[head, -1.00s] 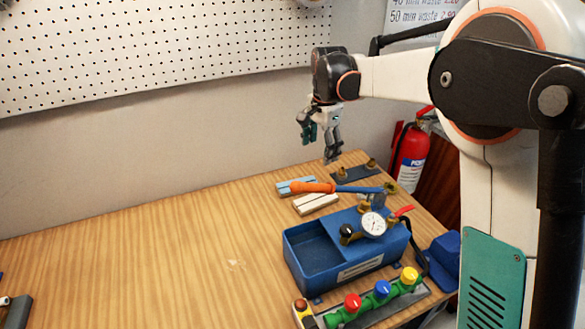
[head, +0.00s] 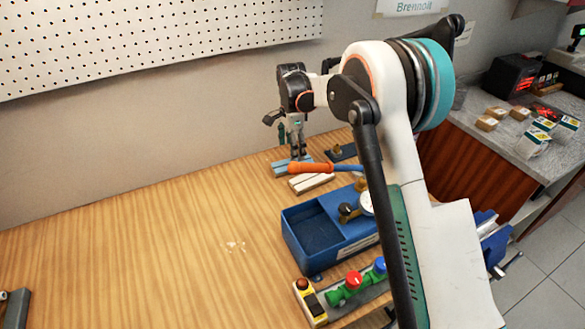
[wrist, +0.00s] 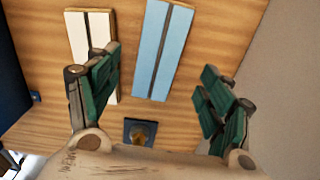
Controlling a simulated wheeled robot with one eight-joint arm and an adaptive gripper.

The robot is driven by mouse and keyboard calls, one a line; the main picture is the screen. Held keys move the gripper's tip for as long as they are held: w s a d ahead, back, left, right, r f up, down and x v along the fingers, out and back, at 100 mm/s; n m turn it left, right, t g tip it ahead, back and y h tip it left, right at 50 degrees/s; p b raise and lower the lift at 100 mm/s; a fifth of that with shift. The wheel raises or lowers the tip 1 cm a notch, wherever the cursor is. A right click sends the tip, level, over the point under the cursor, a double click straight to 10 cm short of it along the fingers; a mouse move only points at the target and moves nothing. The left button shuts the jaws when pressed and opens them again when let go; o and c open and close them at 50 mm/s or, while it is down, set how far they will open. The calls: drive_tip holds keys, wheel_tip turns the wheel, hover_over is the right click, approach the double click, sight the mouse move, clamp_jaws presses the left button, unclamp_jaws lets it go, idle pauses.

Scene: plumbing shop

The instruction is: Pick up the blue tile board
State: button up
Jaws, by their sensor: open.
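The light blue tile board (wrist: 163,50) lies flat on the wooden bench, split lengthwise by a dark groove. In the head view the blue board (head: 280,168) is partly hidden by my gripper and the orange tool handle. My gripper (wrist: 160,65) is open and empty, with its green-padded fingers on either side of the board in the wrist picture. In the head view my gripper (head: 296,150) points down over the board. I cannot tell whether the fingertips touch the bench or hang above it.
A white board (head: 312,183) and an orange-handled tool (head: 310,168) lie close in front. A dark plate with a brass fitting (head: 342,152) is to the right. A blue bin (head: 303,262) and a valve manifold (head: 345,291) stand nearer. The bench's left is mostly clear.

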sight(279, 169)
drive_tip(key=shift+d+f+b, duration=0.2)
drive_tip(key=shift+f+b, duration=0.9)
drive_tip(key=shift+f, duration=1.85)
drive_tip(key=shift+c, duration=0.5)
drive_tip(key=shift+r, duration=0.1)
drive_tip(key=c, duration=1.2)
